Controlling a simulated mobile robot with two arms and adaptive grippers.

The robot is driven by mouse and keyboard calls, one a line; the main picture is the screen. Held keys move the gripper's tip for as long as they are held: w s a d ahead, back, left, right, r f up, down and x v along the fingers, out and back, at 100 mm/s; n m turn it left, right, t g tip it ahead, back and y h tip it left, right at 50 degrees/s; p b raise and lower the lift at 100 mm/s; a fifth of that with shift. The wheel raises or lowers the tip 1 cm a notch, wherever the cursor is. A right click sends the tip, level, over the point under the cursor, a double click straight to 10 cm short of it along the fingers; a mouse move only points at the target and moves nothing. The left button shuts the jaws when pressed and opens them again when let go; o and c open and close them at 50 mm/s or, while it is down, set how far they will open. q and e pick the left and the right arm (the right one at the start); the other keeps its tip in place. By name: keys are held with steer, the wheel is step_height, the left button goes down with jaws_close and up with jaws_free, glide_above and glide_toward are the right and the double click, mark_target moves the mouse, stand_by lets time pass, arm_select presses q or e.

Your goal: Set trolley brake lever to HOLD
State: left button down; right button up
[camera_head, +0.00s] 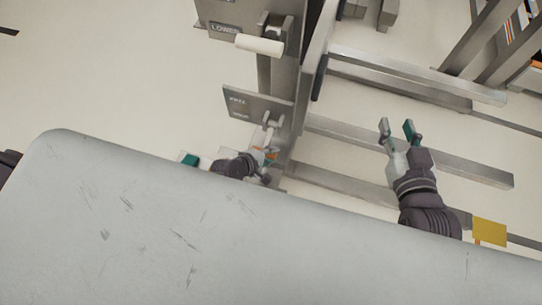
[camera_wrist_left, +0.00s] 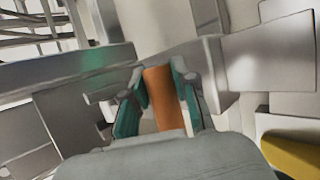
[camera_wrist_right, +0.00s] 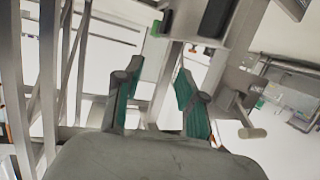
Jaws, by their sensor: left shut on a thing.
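The trolley brake lever has an orange grip that fills the space between my left fingers in the left wrist view (camera_wrist_left: 165,98). In the head view only a small bit of the orange grip (camera_head: 266,154) shows below a grey plate with small lettering (camera_head: 255,103). The lettering is too small to read surely, so I cannot tell the lever's setting. My left gripper (camera_head: 268,158) is shut on the orange grip, its teal pads on both sides, and is partly hidden by the frame and its own wrist. My right gripper (camera_head: 397,130) is open and empty, right of the trolley post.
A plate marked LOWER with a pale crank handle (camera_head: 260,45) stands above the lever on the metal post. Metal floor beams (camera_head: 420,160) run under my right gripper. A large grey scratched surface (camera_head: 150,230) fills the foreground. A yellow piece (camera_head: 489,232) is at lower right.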

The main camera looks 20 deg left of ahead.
arm_select(q)
steer(key=shift+w+d+f+t+b, duration=0.1)
steer(key=shift+f+t+b, duration=0.2)
steer(key=shift+f+b, duration=0.7)
arm_select(e)
step_height(320, 180, up, 12)
steer(key=a+t+y, duration=0.1)
steer(key=t+y, duration=0.1)
steer(key=t, duration=0.6)
steer(key=shift+s+a+y, duration=0.25)
steer(key=shift+a+y, duration=0.1)
steer(key=shift+y, duration=0.05)
steer(key=shift+f, duration=0.1)
arm_select(q)
steer(key=c, duration=0.9)
jaws_free()
steer(key=shift+w, duration=0.1)
steer(key=shift+w, duration=0.1)
steer(key=shift+r, duration=0.1)
steer(key=v, duration=1.2)
